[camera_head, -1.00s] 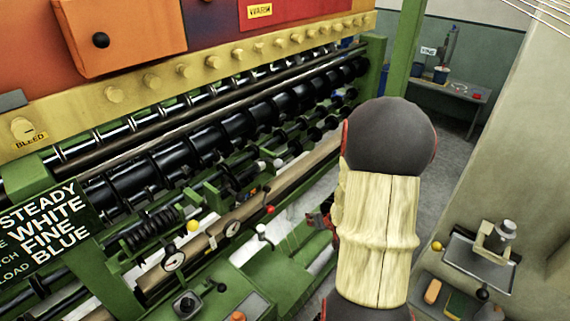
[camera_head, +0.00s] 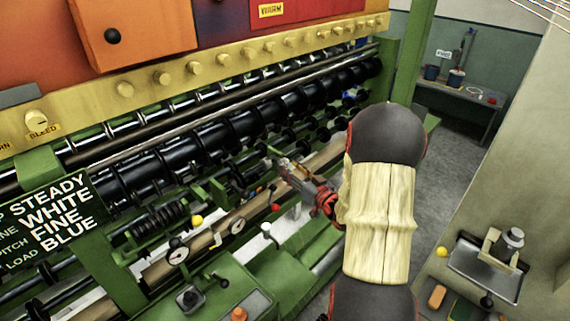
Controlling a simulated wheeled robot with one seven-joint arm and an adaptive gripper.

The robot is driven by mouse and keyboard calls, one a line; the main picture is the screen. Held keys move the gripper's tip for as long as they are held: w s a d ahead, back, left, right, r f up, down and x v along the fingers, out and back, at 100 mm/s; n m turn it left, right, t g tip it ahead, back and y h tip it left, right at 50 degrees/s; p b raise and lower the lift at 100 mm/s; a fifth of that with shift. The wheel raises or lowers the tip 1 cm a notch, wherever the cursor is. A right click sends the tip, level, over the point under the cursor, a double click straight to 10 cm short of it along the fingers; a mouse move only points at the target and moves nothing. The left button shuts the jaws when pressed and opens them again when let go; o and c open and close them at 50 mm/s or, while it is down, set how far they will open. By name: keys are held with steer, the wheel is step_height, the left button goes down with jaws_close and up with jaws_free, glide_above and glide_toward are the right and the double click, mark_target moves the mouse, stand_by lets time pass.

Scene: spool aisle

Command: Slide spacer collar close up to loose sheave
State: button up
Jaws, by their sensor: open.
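My gripper (camera_head: 272,161) reaches in from the right over the lower rods of the green machine (camera_head: 330,246). It is small in view and its fingertips are close to a rod carrying dark round parts. The jaws are open, and I see nothing clearly held between them. Several dark wheel-like parts (camera_head: 322,134) sit along the rods behind and to the right of the gripper. I cannot tell which of them is the loose sheave or the spacer collar. The gripper hides part of the rods beneath it.
A thick black ribbed roller (camera_head: 222,130) runs above the rods. A brown bar with dial gauges (camera_head: 178,252), a yellow ball (camera_head: 197,220) and a red knob (camera_head: 275,208) lies in front. A sign board (camera_head: 50,215) stands left.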

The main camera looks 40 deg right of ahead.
steer(key=shift+w+d, duration=0.2)
steer(key=shift+w, duration=1.55)
steer(key=shift+c, duration=0.4)
jaws_close()
